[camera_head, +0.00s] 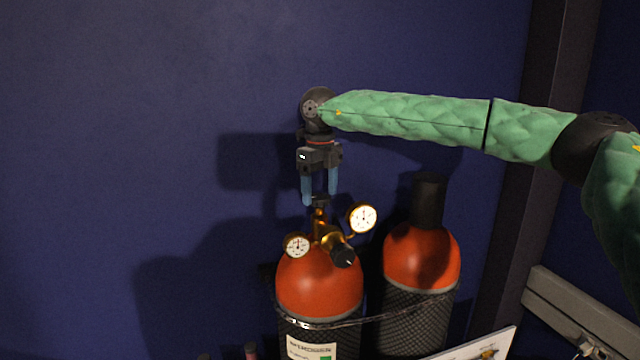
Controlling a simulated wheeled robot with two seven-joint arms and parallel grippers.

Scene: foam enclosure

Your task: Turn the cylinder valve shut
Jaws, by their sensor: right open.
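The left gas cylinder (318,285) has an orange top, a dark mesh sleeve and a white label. A brass regulator (328,236) with two round gauges and a black knob sits on its neck. A small dark valve handle (320,202) shows at the top of the brass valve. My right gripper (320,196) points straight down directly over this valve. Its two blue fingers are apart, with the dark handle at or just below the gap between the tips. I cannot tell whether the fingers touch it. My left gripper is out of view.
A second orange cylinder (421,262) with a black cap (429,201) stands to the right. A metal band (335,324) runs around both. A blue wall (150,90) is behind, a dark post (525,180) and grey rail (580,310) at right. A white board (480,347) lies at the bottom.

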